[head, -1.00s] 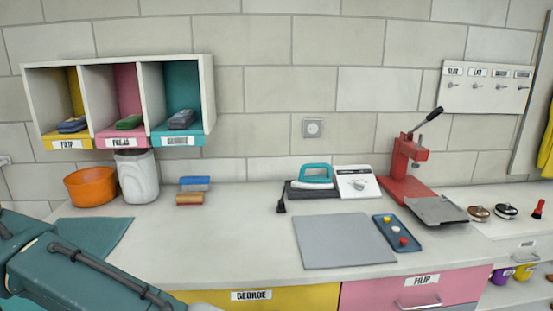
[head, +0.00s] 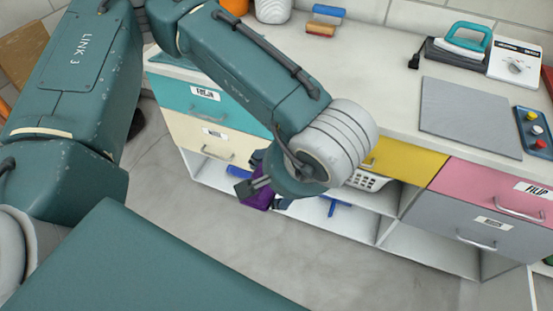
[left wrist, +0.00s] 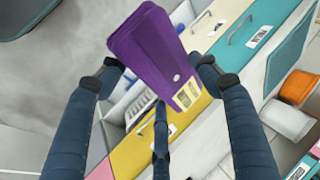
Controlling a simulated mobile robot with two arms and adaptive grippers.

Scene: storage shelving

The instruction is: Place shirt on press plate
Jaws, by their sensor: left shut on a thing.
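A folded purple shirt (left wrist: 150,50) is held between the fingers of my left gripper (left wrist: 160,78) in the left wrist view. In the head view the purple shirt (head: 262,200) hangs at the tip of my left gripper (head: 256,184), in front of the open lower shelves and below the worktop level. Much of the shirt is hidden there by the gripper and wrist. My right gripper is not in view.
The worktop (head: 370,75) holds a grey mat (head: 470,108), an iron (head: 465,42), a white control box (head: 515,62) and a blue button panel (head: 532,130). Coloured drawers and open shelves (head: 350,232) lie below. The floor (head: 230,255) in front is clear.

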